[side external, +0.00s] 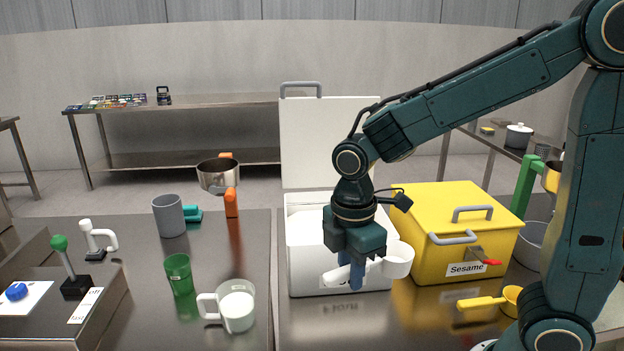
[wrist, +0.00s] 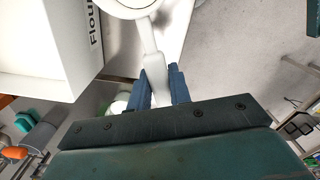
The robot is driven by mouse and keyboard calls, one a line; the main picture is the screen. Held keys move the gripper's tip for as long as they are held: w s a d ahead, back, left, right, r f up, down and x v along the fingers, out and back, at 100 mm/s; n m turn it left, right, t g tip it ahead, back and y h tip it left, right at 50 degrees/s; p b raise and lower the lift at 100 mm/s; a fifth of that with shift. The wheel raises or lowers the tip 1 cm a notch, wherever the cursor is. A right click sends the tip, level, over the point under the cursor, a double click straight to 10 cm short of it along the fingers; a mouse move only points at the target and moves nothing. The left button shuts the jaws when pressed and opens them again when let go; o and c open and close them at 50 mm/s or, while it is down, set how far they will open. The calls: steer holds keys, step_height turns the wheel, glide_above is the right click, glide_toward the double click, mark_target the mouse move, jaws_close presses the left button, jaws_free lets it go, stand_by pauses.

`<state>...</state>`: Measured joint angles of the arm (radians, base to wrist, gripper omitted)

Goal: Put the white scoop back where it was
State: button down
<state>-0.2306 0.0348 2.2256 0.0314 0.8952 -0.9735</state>
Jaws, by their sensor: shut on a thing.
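The white scoop (side external: 398,261) is held in my gripper (side external: 357,274), which is shut on its handle. In the side view the scoop's cup points right, in front of the white bin (side external: 305,251), whose lid (side external: 325,140) stands open. In the wrist view the scoop's handle (wrist: 152,55) runs up from between the blue fingers (wrist: 160,88), and its cup is cut off by the top edge. The bin (wrist: 40,50) shows there at upper left with the word "Flour". The bin's inside is mostly hidden from the side view.
A yellow box (side external: 425,262) labelled "Sesame" stands right of the bin, with a yellow scoop (side external: 490,302) before it. A white-filled measuring cup (side external: 236,306), a green cup (side external: 179,273) and a grey cup (side external: 169,216) stand left. The counter front is clear between.

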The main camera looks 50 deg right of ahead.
step_height(320, 180, down, 12)
steer(key=shift+r, duration=0.15)
stand_by(0.3)
steer(key=shift+f, duration=1.9)
steer(key=c, duration=1.3)
jaws_free()
steer(key=shift+f, duration=0.15)
steer(key=shift+r, duration=0.2)
step_height(320, 180, up, 12)
steer(key=shift+a, duration=0.1)
